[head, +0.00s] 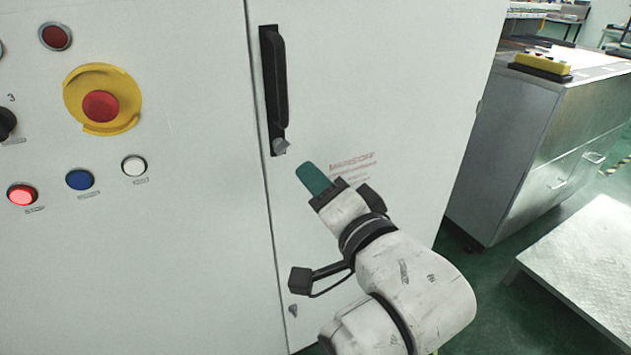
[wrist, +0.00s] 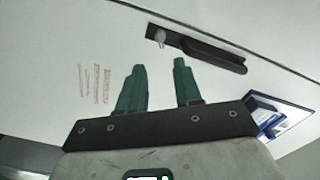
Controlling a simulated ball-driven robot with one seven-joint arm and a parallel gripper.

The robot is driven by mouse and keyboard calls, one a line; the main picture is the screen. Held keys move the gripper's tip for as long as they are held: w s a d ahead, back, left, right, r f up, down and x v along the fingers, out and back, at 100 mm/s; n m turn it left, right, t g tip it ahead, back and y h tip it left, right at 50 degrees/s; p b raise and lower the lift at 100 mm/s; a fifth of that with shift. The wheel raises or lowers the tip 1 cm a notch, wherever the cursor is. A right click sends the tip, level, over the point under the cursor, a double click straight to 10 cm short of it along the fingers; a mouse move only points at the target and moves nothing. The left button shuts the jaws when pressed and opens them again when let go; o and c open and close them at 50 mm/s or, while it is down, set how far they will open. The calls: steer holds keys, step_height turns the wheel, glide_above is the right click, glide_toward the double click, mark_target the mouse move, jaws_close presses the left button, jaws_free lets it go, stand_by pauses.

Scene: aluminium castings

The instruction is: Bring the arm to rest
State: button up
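My gripper (head: 314,178) is raised in front of the white cabinet door (head: 400,90), just below and right of the black door handle (head: 275,85). In the wrist view, the two green fingers of my gripper (wrist: 158,85) stand apart with nothing between them. The black handle (wrist: 200,50) shows beyond the fingertips, with a small grey lock piece (wrist: 158,37) at its end. I cannot tell from these views how far the fingertips are from the door, but no contact shows.
To the left is a control panel with a red emergency button (head: 101,106) on a yellow plate, a lit red button (head: 22,194), a blue button (head: 80,180) and a white button (head: 134,165). A grey metal cabinet (head: 510,150) and a low metal platform (head: 590,265) stand at right.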

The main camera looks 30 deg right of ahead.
steer(key=s+d+f+n+g+p, duration=0.1)
steer(key=s+d+f+n+g, duration=0.15)
steer(key=f, duration=0.45)
steer(key=s+d+f+n+g+h+p, duration=0.1)
steer(key=s+d+f+n+g, duration=0.1)
steer(key=s+f+g, duration=0.35)
steer(key=s+d+f+n+g+p, duration=0.1)
steer(key=d+f+n, duration=0.1)
steer(key=f, duration=0.7)
steer(key=s+f+n+g+p, duration=0.1)
steer(key=s+f+g, duration=0.3)
steer(key=s, duration=0.5)
steer(key=s+d+f+n+g+p, duration=0.1)
steer(key=s+f+n+g, duration=0.3)
steer(key=s+f, duration=0.3)
steer(key=s, duration=0.2)
steer(key=shift+s+f+y, duration=0.35)
steer(key=shift+s+y, duration=0.05)
steer(key=shift+o, duration=0.3)
steer(key=shift+d, duration=0.15)
